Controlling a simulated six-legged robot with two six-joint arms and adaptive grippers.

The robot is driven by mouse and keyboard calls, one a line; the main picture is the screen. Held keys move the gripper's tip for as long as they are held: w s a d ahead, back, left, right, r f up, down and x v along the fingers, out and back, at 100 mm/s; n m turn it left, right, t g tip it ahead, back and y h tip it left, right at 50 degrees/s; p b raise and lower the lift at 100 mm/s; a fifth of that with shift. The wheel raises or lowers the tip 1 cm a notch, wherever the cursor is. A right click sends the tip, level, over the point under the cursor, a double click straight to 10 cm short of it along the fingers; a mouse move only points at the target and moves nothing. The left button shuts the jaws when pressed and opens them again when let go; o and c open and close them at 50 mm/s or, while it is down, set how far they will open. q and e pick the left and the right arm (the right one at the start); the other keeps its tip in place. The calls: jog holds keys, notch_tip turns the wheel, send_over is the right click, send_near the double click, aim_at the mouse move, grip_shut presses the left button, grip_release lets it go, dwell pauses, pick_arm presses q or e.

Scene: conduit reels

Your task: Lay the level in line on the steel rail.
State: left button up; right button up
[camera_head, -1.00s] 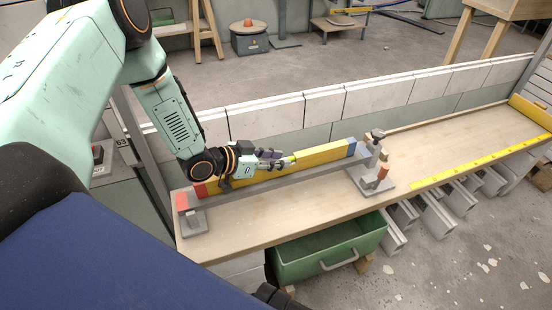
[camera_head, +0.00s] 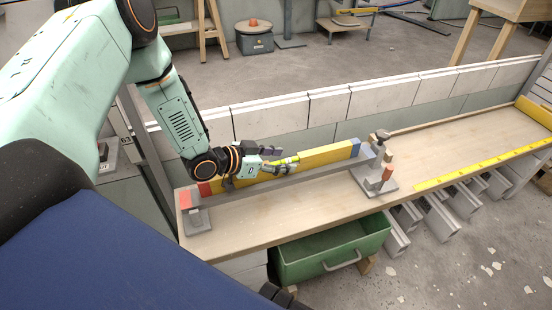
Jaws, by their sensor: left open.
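The level (camera_head: 325,155) is a long yellow bar with a red end at left and a blue end at right. It stands on edge along the grey steel rail (camera_head: 300,177), roughly parallel to it, and its lower edge looks to rest on the rail. The rail spans a left stand (camera_head: 197,219) with a red block and a right clamp stand (camera_head: 376,180). My left gripper (camera_head: 284,159) is open at the level's middle, its fingers apart around the level's upper part. The gripper and wrist hide part of the level.
The wooden bench (camera_head: 290,217) has free room to the right of the clamp stand. A yellow rule (camera_head: 470,170) lies along its front edge. A low block wall (camera_head: 330,105) runs behind. A green drawer (camera_head: 330,252) sits below the bench, near grey blocks (camera_head: 440,217).

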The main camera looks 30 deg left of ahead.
pick_arm(q)
jog(key=v, duration=0.5)
jog(key=shift+s+a+r, duration=0.15)
jog(key=shift+a+r, duration=0.1)
jog(key=shift+a, duration=0.05)
jog(key=shift+v, duration=0.8)
jog(key=shift+s+d, duration=0.1)
jog(key=shift+s, duration=0.1)
